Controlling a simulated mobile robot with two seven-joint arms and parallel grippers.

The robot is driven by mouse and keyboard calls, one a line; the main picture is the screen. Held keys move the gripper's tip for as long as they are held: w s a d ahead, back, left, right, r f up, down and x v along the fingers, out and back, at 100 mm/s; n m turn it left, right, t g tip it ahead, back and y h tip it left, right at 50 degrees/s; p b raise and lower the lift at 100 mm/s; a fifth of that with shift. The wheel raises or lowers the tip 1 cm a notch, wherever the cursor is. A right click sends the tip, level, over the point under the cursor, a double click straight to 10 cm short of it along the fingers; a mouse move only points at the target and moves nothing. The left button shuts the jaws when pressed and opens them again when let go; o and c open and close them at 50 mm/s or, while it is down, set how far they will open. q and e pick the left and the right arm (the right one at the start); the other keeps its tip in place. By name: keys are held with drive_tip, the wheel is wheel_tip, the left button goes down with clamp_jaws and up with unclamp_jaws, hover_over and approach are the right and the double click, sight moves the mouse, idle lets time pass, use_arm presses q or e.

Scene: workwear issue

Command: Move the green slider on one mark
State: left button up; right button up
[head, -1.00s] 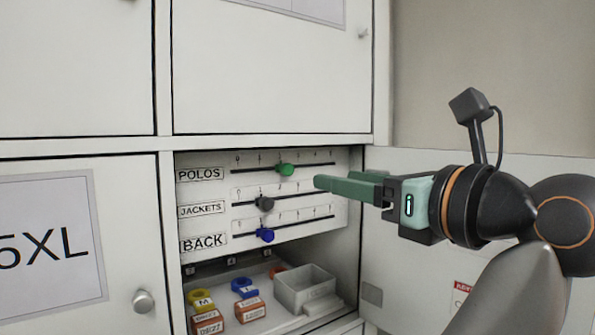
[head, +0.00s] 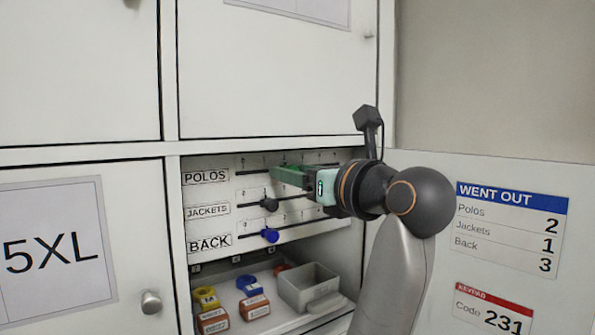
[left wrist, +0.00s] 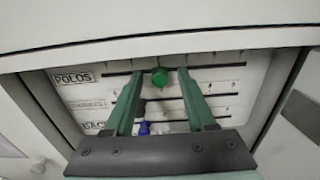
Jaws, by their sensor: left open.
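The green slider (left wrist: 160,77) sits on the top rail, labelled POLOS, of the white slider panel (head: 240,182). In the left wrist view it stands between the tips of my left gripper's two fingers, with a gap visible on each side. My left gripper (head: 283,172) is open and reaches the POLOS rail from the right. In the head view its fingers largely cover the slider, and the mark under it is hard to read. My right gripper is out of view.
Below are a dark grey slider (head: 269,204) on JACKETS and a blue slider (head: 270,236) on BACK. Under the panel are coloured tags and a grey bin (head: 308,287). A sheet (head: 508,228) on the open door reads Polos 2, Jackets 1, Back 3.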

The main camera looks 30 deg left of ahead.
use_arm(q)
clamp_jaws()
idle(0.3)
idle(1.1)
